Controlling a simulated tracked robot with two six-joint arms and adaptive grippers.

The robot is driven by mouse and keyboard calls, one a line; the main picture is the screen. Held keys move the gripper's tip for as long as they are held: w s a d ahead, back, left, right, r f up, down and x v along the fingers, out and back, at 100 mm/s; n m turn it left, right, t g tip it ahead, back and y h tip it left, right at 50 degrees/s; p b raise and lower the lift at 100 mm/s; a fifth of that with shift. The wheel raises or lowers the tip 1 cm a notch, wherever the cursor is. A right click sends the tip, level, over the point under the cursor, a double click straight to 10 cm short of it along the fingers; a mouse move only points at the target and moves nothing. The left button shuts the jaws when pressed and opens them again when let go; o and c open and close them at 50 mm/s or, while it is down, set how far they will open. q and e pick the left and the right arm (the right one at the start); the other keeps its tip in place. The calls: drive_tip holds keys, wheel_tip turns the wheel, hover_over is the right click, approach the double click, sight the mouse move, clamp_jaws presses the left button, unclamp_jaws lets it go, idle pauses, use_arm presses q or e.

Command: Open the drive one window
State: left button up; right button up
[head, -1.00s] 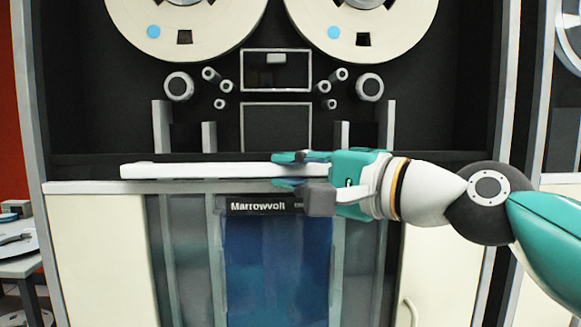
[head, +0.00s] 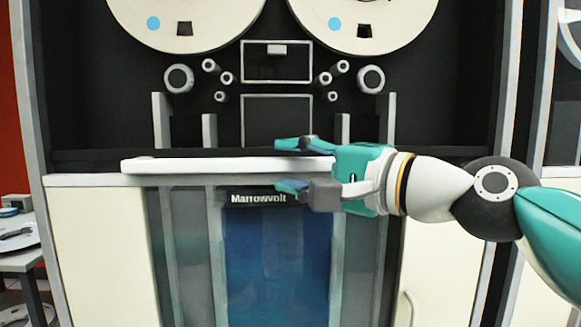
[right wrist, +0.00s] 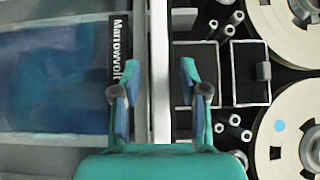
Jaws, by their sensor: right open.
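The drive's window edge shows as a long white horizontal bar (head: 215,165), below the tape reels and above the Marrowvolt label (head: 258,198). I cannot make out a glass pane above it. My right gripper (head: 290,165) reaches in from the right, with one finger above the bar's right end and one below it. In the right wrist view the bar (right wrist: 160,75) runs between the two fingers of the right gripper (right wrist: 158,80), with a gap on each side. The right gripper is open. My left gripper is not in view.
Two cream tape reels (head: 180,20) and several rollers (head: 178,78) sit in the dark recess above the bar. A blue panel (head: 275,265) is below, beside cream doors (head: 100,250). A small table (head: 20,260) stands at the far left.

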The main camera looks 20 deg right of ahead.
drive_tip(key=v, duration=1.1)
drive_tip(key=shift+s, duration=0.25)
drive_tip(key=shift+d, duration=0.1)
